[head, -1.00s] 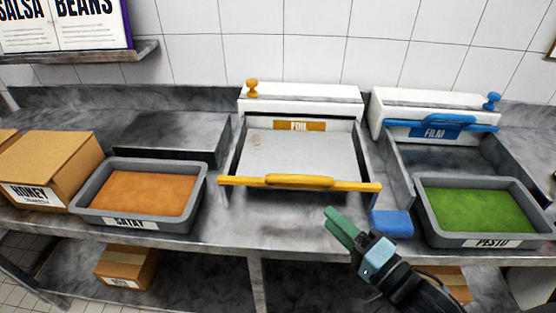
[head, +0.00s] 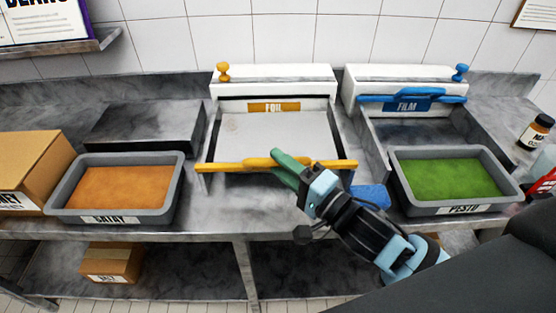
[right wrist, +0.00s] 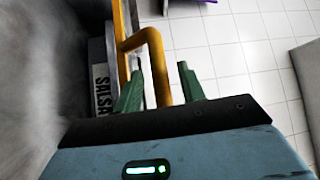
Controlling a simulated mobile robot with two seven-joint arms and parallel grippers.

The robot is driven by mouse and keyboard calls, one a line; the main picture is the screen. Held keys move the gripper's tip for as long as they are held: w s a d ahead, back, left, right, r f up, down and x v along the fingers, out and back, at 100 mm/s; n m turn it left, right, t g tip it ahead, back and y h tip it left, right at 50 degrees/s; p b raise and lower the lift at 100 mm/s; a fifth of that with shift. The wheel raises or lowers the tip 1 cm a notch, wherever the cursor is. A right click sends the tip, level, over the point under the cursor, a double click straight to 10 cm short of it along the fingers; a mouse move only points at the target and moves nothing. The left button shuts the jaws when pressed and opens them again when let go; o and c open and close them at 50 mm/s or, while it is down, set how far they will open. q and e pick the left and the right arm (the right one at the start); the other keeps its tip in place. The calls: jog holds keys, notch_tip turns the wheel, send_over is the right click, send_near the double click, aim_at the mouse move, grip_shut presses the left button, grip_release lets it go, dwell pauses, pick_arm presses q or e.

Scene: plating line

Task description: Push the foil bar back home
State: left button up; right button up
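The yellow foil bar (head: 225,165) spans the front of the foil dispenser, at the near end of its pale sheet bed (head: 265,135). The foil dispenser's white housing with its FOIL label (head: 274,107) is at the back. My right gripper (head: 283,163) is at the middle of the bar, its green fingers overlapping the handle in the head view. In the right wrist view the fingers (right wrist: 160,88) stand apart, with the yellow handle (right wrist: 157,60) showing between and beyond them; contact cannot be told. My left gripper is not in view.
The film dispenser (head: 405,85) stands to the right, its blue bar (head: 415,98) at the back. A pesto tray (head: 455,180) sits before it, a satay tray (head: 125,185) to the left. A blue block (head: 372,196) lies near the counter's front edge.

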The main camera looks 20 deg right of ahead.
jog(key=shift+x, duration=0.9)
grip_shut()
